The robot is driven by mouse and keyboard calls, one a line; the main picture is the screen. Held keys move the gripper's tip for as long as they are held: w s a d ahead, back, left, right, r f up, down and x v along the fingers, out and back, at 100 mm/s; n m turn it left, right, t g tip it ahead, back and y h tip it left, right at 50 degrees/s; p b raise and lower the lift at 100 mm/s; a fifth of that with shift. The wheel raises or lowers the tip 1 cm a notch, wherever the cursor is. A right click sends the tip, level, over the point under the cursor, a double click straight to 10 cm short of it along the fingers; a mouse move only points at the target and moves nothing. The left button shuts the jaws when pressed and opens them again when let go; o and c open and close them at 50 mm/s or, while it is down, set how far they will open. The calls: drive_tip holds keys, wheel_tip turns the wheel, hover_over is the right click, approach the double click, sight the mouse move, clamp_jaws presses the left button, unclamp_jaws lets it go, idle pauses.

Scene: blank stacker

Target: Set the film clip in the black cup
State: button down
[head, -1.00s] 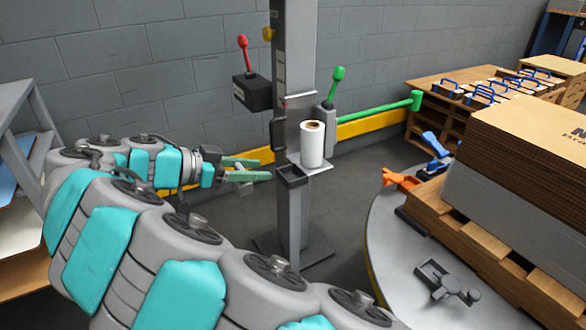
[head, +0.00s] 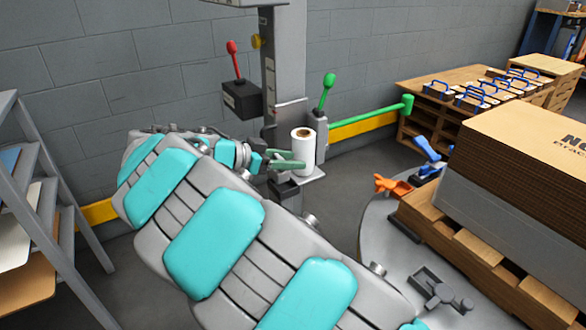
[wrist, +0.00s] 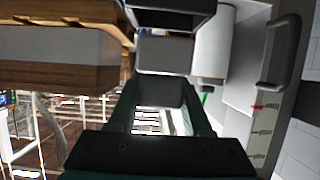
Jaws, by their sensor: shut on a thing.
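My gripper (head: 289,160) is at the post, just left of the white film roll and above the black cup (head: 284,189). Its green fingers are shut on the film clip, a small grey block (wrist: 165,54) between the fingertips in the wrist view. The black cup shows as a dark open box at the top of the wrist view (wrist: 170,14), close beyond the clip. The clip looks apart from the cup, but I cannot tell the exact gap. In the head view the fingers partly hide the clip and cup.
The white film roll (head: 303,150) stands on a small shelf right beside my fingers. The grey post (head: 285,60) carries a red lever (head: 234,58) and a green lever (head: 326,92). A round table with a cardboard stack (head: 525,150) is at the right.

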drive_tip(key=shift+w+d+f+p, duration=0.15)
drive_tip(key=shift+w+d+f, duration=0.1)
drive_tip(key=shift+f, duration=0.4)
drive_tip(key=shift+w+d+f+p, duration=0.15)
drive_tip(key=shift+d+f, duration=0.1)
drive_tip(key=shift+f, duration=0.85)
drive_tip(key=shift+f, duration=0.15)
drive_tip(key=shift+c, duration=1.6)
unclamp_jaws()
drive_tip(key=b+v, duration=0.1)
drive_tip(key=v, duration=1.1)
